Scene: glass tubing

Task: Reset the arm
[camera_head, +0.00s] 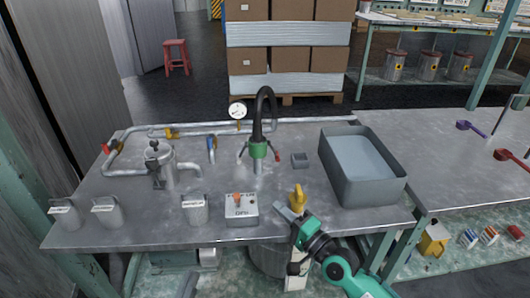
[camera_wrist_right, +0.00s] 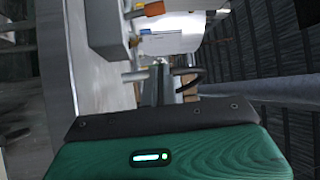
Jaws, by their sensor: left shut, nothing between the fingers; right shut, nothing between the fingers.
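My right arm, green and black, comes in from the lower right in the head view. Its gripper (camera_head: 287,212) is shut and empty at the front edge of the grey metal workbench (camera_head: 120,175). A yellow piece (camera_head: 297,198) shows right behind the gripper; I cannot tell whether they touch. The green body of this gripper (camera_wrist_right: 160,150) fills the bottom of the right wrist view. My left gripper is not in either view.
A control box with an orange knob (camera_head: 241,209) stands left of the gripper. A grey bin (camera_head: 390,192) stands to the right. A black curved spout with a green collar (camera_head: 258,150) rises behind. Metal cups (camera_head: 107,212) and a metal jug (camera_head: 158,170) stand at the left.

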